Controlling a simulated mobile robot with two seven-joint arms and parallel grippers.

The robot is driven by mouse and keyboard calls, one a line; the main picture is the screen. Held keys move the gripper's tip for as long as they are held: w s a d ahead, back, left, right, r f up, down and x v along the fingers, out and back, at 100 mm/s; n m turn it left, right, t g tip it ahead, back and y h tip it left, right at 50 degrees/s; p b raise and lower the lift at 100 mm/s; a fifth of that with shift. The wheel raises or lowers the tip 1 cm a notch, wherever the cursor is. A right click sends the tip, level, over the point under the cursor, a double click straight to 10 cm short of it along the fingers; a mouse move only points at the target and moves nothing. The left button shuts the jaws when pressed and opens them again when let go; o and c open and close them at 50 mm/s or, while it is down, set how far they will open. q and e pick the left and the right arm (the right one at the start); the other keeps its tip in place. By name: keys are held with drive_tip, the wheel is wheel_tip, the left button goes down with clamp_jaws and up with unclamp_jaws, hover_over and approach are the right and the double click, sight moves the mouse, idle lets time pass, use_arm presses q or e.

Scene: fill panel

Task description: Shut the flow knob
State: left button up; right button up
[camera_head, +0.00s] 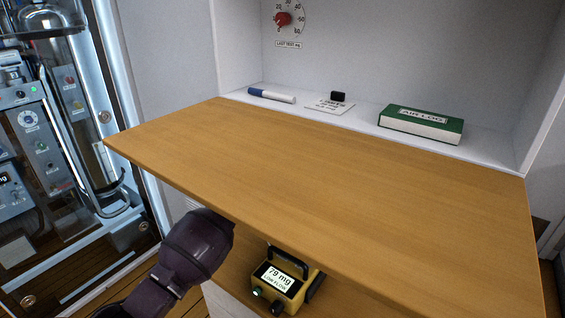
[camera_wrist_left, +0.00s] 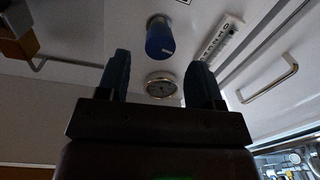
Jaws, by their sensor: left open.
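A blue cylindrical knob (camera_wrist_left: 160,40) sticks out from a pale panel in the left wrist view. It may be the flow knob; the label by it is too small to read. My left gripper (camera_wrist_left: 159,80) is open, with its two dark fingers apart. The knob shows beyond the fingertips, between them in the picture, with no visible contact. A round gauge (camera_wrist_left: 160,86) shows between the fingers. In the head view my left arm comes in from the left, and its gripper is hidden below the wooden top. My right gripper is not in view.
The wooden top (camera_head: 330,180) is bare and hides the panel. A yellow meter reading "79 mg" (camera_head: 280,280) stands beneath it. A marker (camera_head: 271,96), card (camera_head: 328,107) and green box (camera_head: 420,123) lie on the shelf. A metal handle (camera_wrist_left: 270,80) is right of the knob.

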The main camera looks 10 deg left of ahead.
use_arm(q)
drive_tip(key=shift+b+x, duration=0.4)
drive_tip(key=shift+x, duration=1.9)
drive_tip(key=c, duration=0.9)
